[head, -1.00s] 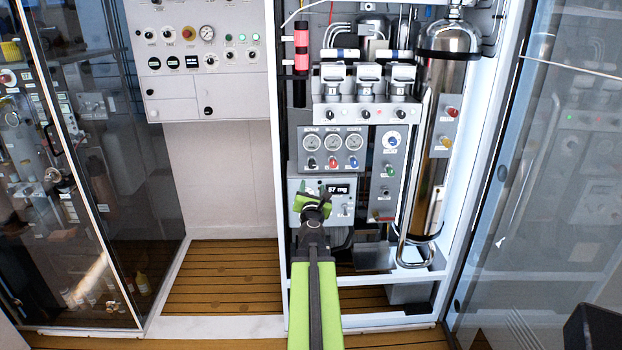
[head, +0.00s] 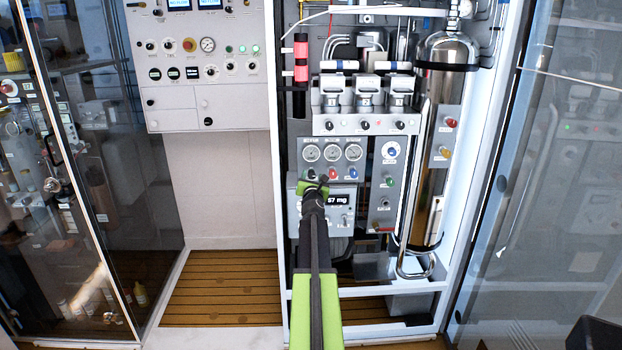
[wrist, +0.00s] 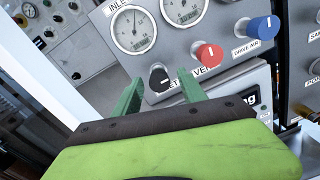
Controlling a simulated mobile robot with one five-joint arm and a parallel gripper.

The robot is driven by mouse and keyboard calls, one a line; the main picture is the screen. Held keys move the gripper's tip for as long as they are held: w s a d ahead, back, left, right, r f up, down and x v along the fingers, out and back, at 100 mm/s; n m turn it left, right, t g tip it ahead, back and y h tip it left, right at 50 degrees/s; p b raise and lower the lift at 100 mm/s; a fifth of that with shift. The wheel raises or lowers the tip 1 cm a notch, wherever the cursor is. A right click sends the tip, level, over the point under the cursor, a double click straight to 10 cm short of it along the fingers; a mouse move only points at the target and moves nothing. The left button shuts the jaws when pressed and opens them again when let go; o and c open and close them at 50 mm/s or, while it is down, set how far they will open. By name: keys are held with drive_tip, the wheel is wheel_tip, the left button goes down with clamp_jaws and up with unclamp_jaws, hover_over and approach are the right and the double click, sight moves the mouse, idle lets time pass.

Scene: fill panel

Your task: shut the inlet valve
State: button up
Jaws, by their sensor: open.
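The inlet valve is a black knob (wrist: 159,80) with a pale pointer mark, under a round gauge on a grey panel in the wrist view. Its label is partly hidden, with "ET" showing. My gripper (wrist: 160,86) is open, with one green finger to the left of the knob and one to the right. I cannot tell whether the fingers touch it. In the head view my gripper (head: 313,186) is at the lower left of the gauge panel (head: 332,160) and largely covers the knob.
A red vent knob (wrist: 209,54) sits right of the black knob, close to the right finger. A blue drive air knob (wrist: 262,28) is farther right. A display box (head: 347,200) is just below the gauge panel. A glass door (head: 545,180) stands at the right.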

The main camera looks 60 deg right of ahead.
drive_tip(key=shift+w+d, duration=0.2)
drive_tip(key=shift+d, duration=0.15)
clamp_jaws()
drive_tip(key=shift+a+f, duration=0.1)
drive_tip(key=shift+a, duration=0.05)
drive_tip(key=shift+m, duration=0.3)
